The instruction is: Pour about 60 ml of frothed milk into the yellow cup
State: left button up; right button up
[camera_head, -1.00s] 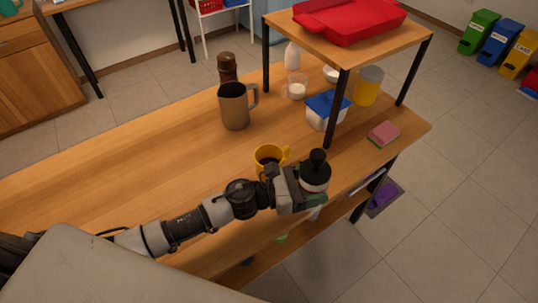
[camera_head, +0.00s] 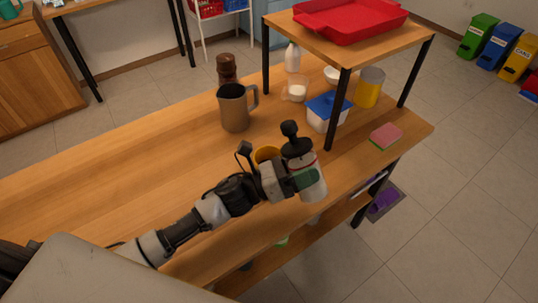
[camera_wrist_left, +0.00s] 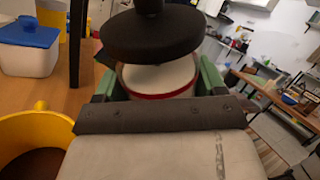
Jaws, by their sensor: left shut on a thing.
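My left gripper (camera_head: 307,180) is shut on the milk frother (camera_head: 313,192), a pale jar with a red band and a black plunger top. The frother is off the table and its top leans to the left in the head view. In the left wrist view the green fingers flank the frother (camera_wrist_left: 160,80), and its black top (camera_wrist_left: 150,38) covers part of the white inside. The yellow cup (camera_head: 266,154) stands on the table just left of the frother, partly hidden by my gripper. The cup (camera_wrist_left: 30,125) holds dark liquid in the wrist view. No stream of milk shows.
A brown-grey mug (camera_head: 235,108) and a dark pepper mill (camera_head: 226,68) stand behind the cup. A blue-lidded container (camera_head: 328,112) stands near the shelf leg (camera_head: 338,110). A sponge (camera_head: 386,136) lies at the right edge. The table's left part (camera_head: 120,180) is clear.

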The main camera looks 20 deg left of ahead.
aim_at(298, 154)
pick_arm(q)
jog(key=shift+w+a+r+n+t+p, duration=0.1)
jog(key=shift+a+r+n+t+p, duration=0.15)
jog(key=shift+r, duration=0.3)
jog(key=shift+w+a+r+n+t+p, duration=0.15)
jog(key=shift+r+n, duration=0.2)
jog(key=shift+r, duration=0.2)
jog(key=shift+a+n, duration=0.1)
jog(key=shift+n, duration=0.3)
jog(key=shift+f+n+t+b, duration=0.25)
jog(key=shift+n+t+b, duration=0.05)
jog(key=shift+t+b, duration=0.15)
jog(key=shift+a+f+n+t, duration=0.15)
jog(key=shift+n+t, duration=0.2)
jog(key=shift+n, duration=0.25)
jog(key=shift+r+n+t, duration=0.3)
jog(key=shift+r+n, duration=0.05)
jog(key=shift+n, duration=0.15)
jog(key=shift+w+a+r+n+t+y+p, duration=0.15)
jog(key=shift+r+n+t+y, duration=0.2)
jog(key=shift+n+t, duration=0.55)
jog(key=shift+s+d+r+n+t+y+p, duration=0.15)
jog(key=shift+r+n+t+y, duration=0.25)
jog(key=shift+n, duration=0.8)
